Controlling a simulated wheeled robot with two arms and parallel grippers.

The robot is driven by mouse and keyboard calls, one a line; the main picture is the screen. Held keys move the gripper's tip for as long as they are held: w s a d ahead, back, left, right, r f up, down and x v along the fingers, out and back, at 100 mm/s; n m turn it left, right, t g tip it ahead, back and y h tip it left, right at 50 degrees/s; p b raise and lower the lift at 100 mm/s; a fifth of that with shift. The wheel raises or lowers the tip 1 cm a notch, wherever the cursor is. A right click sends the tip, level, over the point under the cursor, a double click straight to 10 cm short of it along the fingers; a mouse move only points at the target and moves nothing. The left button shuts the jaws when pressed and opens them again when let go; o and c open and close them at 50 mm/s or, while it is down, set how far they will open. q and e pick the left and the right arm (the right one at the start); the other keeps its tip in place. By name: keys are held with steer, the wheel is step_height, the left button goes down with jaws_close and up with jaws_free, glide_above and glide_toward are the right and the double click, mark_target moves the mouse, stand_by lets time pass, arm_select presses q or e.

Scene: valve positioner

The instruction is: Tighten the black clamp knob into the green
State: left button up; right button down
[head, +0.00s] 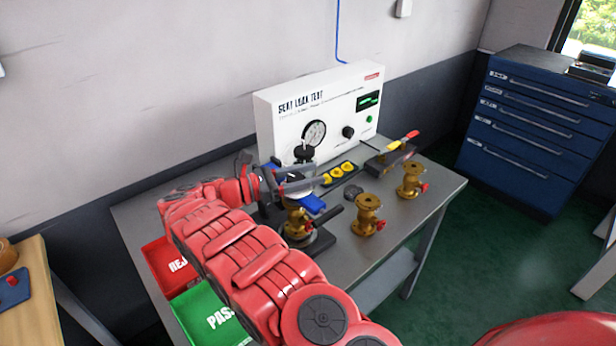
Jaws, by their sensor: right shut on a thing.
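The black clamp knob (304,153) stands in front of the white test box, above the clamp fixture. My right gripper (303,178) reaches in from the left side of the fixture, its grey fingers level and pointing right, shut at the knob's stem. Exactly where the fingers touch is too small to tell. A brass valve (298,222) sits upright in the fixture below, with blue clamp parts (312,203) beside it. My gripper and wrist hide part of the fixture. A round gauge (314,133) is on the test box; no green zone can be made out. My left gripper is not in view.
The white seat leak test box (345,95) stands at the back of the grey table (415,210). Two brass valves (367,214) (411,180) stand on the right. Red (158,258) and green (205,312) trays lie at the left.

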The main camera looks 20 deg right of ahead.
stand_by(0.3)
steer(key=shift+c, duration=1.4)
jaws_free()
